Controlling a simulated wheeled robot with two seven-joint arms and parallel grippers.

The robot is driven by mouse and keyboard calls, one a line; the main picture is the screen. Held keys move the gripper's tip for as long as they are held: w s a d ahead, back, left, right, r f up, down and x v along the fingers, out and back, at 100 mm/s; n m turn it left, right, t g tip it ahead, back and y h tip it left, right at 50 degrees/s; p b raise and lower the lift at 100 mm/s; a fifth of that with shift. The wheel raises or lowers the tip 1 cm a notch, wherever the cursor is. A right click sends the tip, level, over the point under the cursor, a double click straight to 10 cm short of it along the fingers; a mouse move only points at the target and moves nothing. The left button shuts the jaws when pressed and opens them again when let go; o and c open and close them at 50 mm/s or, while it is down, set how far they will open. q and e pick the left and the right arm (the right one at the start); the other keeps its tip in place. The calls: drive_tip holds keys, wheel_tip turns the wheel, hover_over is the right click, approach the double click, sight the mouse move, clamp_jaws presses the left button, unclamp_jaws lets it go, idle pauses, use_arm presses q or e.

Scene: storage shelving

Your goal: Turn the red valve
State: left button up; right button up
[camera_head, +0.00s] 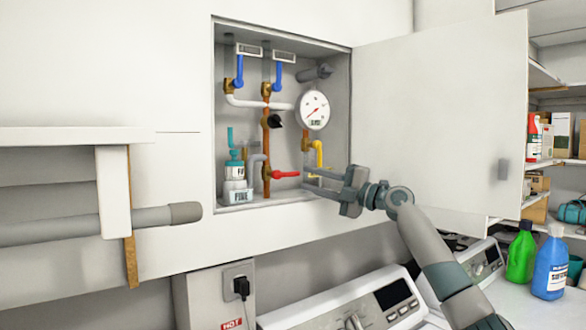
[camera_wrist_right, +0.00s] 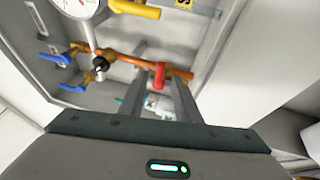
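The red valve handle (camera_head: 286,174) sticks out to the right from a copper pipe, low inside the open wall cabinet (camera_head: 338,120). It also shows in the right wrist view (camera_wrist_right: 159,75). My right gripper (camera_head: 307,178) reaches in from the right, with its fingertips close to the handle's free end. In the wrist view its two fingers (camera_wrist_right: 162,90) stand apart, with the red handle showing in the gap near their tips. I cannot tell whether they touch it. My left gripper is not in view.
The cabinet also holds a gauge (camera_head: 313,110), a yellow handle (camera_head: 318,155), blue handles (camera_head: 239,70) and a bottle (camera_head: 235,168). Its door (camera_head: 430,110) stands open to the right. Washing machines (camera_head: 345,300) stand below. Green (camera_head: 521,255) and blue (camera_head: 551,265) bottles stand at right.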

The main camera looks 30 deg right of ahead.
sight(296, 174)
drive_tip(key=p+x, duration=0.2)
drive_tip(key=x, duration=0.3)
drive_tip(key=shift+w+a+r+p, duration=0.1)
drive_tip(key=shift+w+r+p, duration=0.05)
drive_tip(key=shift+r+p, duration=0.15)
drive_tip(key=shift+w+a+f, duration=0.1)
drive_tip(key=shift+w+a, duration=0.2)
drive_tip(key=shift+w, duration=0.25)
clamp_jaws()
